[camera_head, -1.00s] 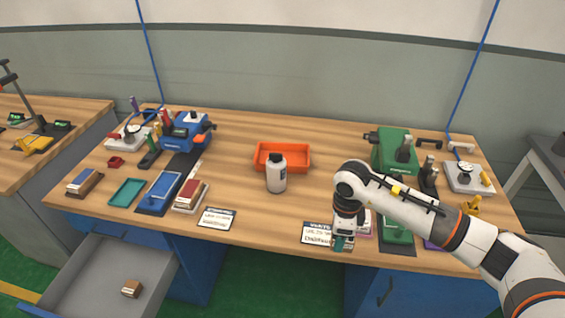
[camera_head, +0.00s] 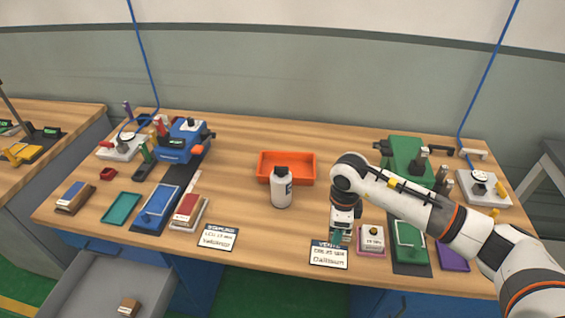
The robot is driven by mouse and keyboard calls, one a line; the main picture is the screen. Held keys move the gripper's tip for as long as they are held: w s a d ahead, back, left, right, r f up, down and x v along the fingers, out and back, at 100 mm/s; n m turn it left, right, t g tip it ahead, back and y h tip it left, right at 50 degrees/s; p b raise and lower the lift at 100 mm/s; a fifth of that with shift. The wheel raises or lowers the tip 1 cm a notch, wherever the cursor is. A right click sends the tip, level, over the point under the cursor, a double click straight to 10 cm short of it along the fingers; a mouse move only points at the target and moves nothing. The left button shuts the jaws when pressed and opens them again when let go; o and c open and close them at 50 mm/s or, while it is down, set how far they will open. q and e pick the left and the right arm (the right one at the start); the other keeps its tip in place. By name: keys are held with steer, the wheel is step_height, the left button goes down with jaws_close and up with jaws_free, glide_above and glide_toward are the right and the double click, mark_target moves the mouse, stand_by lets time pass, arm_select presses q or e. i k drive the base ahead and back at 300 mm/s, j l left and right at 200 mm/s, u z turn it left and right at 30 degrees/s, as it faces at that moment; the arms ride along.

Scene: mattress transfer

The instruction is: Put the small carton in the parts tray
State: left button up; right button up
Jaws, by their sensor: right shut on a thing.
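My right gripper (camera_head: 341,236) points down at the front of the bench, just behind the right-hand label card (camera_head: 329,254). It is shut on a small teal-green thing, mostly hidden by the fingers; I cannot tell its shape. A small brown carton (camera_head: 128,307) lies in the open drawer (camera_head: 90,290) at the lower left, cut by the picture's edge. An orange open tray (camera_head: 287,155), which looks like the parts tray, sits at the middle of the bench, behind and left of my gripper. My left gripper is not in view.
A white bottle (camera_head: 281,188) with a dark cap stands in front of the orange tray. A pink-edged stack (camera_head: 371,240) is close right of my gripper. A green fixture (camera_head: 405,158) stands behind my arm. The bench (camera_head: 240,190) is clear left of the bottle.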

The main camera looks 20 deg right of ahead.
mark_target(295, 172)
steer(key=i, duration=1.2)
